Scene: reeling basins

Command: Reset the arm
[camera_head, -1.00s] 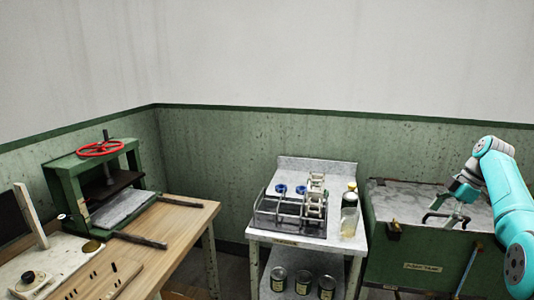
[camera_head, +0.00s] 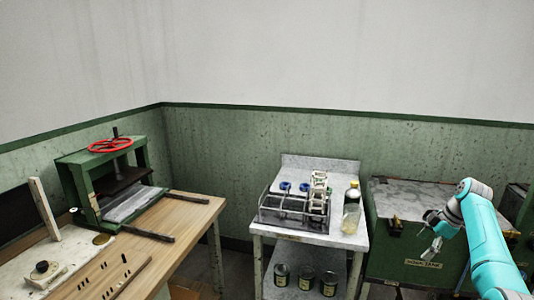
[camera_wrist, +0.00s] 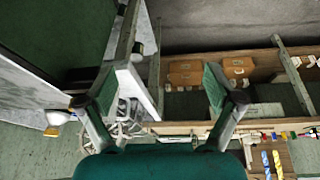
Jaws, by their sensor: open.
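My gripper (camera_head: 432,236) is at the right in the head view, in front of the green cabinet with the grey top (camera_head: 420,197). My teal arm rises from the lower right corner and bends at the wrist. In the wrist view my gripper (camera_wrist: 160,88) shows two fingers spread wide apart. It is open and nothing is between the fingers. The wrist picture is turned, with a shelf and floor beyond the fingers.
A metal table (camera_head: 330,238) holds a rack (camera_head: 285,207) and a bottle (camera_head: 352,212). Several cans stand on its lower shelf. A green press with a red wheel (camera_head: 110,146) stands on the wooden bench (camera_head: 190,222) at left.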

